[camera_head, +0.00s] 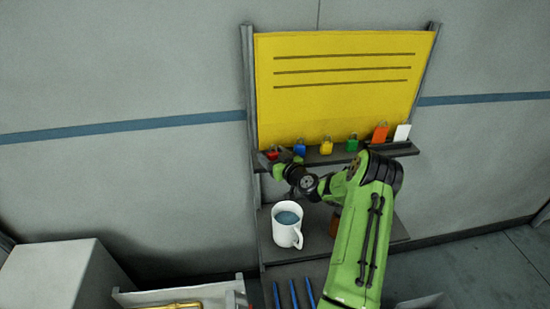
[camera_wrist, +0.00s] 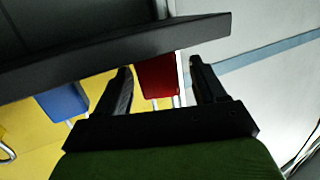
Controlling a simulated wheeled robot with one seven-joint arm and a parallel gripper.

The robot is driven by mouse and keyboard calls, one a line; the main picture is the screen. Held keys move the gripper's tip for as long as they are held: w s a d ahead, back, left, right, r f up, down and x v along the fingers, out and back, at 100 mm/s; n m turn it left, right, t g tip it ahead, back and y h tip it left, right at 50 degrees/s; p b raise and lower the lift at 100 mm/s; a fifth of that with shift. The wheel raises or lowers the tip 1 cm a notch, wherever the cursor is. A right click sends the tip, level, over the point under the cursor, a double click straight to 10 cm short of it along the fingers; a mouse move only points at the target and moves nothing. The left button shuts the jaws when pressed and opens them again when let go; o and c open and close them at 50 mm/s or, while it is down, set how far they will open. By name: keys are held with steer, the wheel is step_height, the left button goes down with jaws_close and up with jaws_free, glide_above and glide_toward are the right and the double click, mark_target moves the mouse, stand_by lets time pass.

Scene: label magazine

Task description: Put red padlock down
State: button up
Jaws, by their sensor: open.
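The red padlock (camera_head: 273,155) is at the left end of the narrow dark shelf (camera_head: 345,157) below the yellow board. In the wrist view, which looks tipped over, the red padlock (camera_wrist: 157,78) shows between the two dark fingers of my gripper (camera_wrist: 159,70). The fingers are apart, with visible gaps on both sides of the padlock. Its body meets the shelf edge (camera_wrist: 115,48) in the picture, and its shackle points toward my palm. In the head view my gripper (camera_head: 267,163) is at the shelf's left end and partly hides the padlock.
Blue (camera_head: 299,147), yellow (camera_head: 326,145) and green (camera_head: 352,142) padlocks stand to the right on the shelf. A white mug (camera_head: 287,225) stands on the lower shelf, below my arm.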

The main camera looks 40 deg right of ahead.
steer(key=shift+s+r, duration=0.15)
steer(key=shift+r, duration=0.05)
steer(key=s+r+b, duration=0.1)
steer(key=s+b, duration=0.3)
steer(key=s, duration=0.7)
steer(key=s+a+r+n+g+y, duration=0.1)
steer(key=a+r+n+g+y, duration=0.2)
steer(key=a, duration=0.8)
steer(key=s+a+r+n+g+y, duration=0.2)
steer(key=a+n+g, duration=0.15)
steer(key=a, duration=0.75)
steer(key=s+a+r+m+g+h, duration=0.2)
steer(key=s+m, duration=0.1)
steer(key=s, duration=0.8)
steer(key=s+a+r+m+g+h, duration=0.2)
steer(key=s+a+r+m, duration=0.1)
steer(key=s, duration=0.9)
steer(key=shift+r, duration=0.35)
steer(key=shift+a, duration=0.1)
